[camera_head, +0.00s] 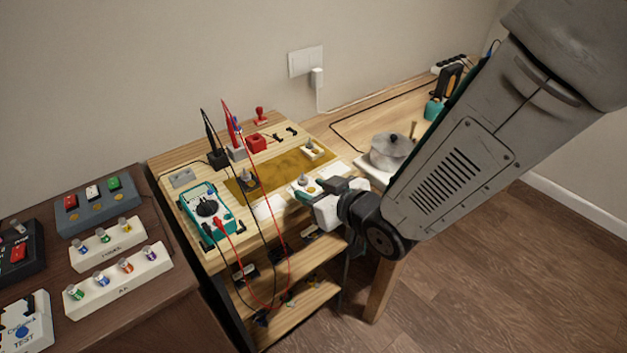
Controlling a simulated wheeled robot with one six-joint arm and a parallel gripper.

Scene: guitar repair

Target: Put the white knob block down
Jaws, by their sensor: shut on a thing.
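A white knob block (303,189) with a grey knob and gold dots is at the front right of the wooden workbench (188,158). My gripper (322,192) reaches in from the right and is shut on this block at its right side. The fingertips are small and partly hidden by the gripper body. I cannot tell whether the block touches the bench top or is slightly above it.
A brown mat (275,172) carries another pale knob block (313,150) and a dark knob piece (248,180). A teal multimeter (207,212) with red and black leads stands left. A metal pot (390,150) is right, near my arm. Bare wood shows at the bench's back left.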

